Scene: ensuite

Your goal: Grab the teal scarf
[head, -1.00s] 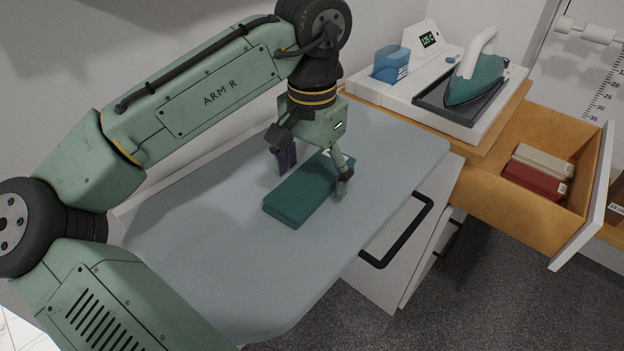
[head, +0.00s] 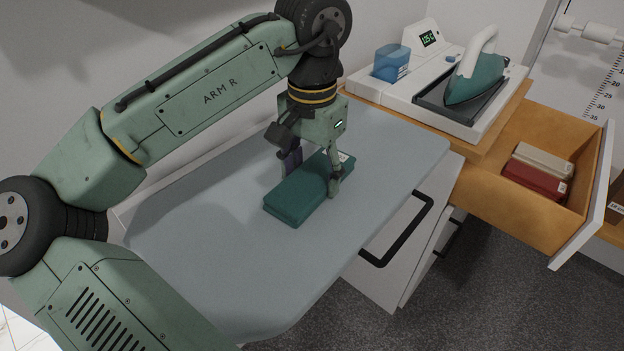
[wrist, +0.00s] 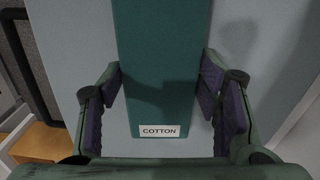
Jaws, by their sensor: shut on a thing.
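The teal scarf (head: 299,203) lies folded into a flat oblong on the pale blue ironing board (head: 213,240). In the wrist view the scarf (wrist: 164,62) runs between my fingers, with a white label reading COTTON (wrist: 159,131) at its near end. My gripper (head: 314,175) reaches down over the scarf, one finger on each long side, and is shut on it. It also shows in the wrist view (wrist: 164,98). The far finger is partly hidden behind the scarf in the head view. The scarf appears to rest on the board.
An iron (head: 476,80) stands on a white station with a blue water tank (head: 391,64) at the back right. An open wooden drawer (head: 515,213) holds a red folded cloth (head: 535,180) and a beige one (head: 544,162). A black handle (head: 398,247) juts below the board.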

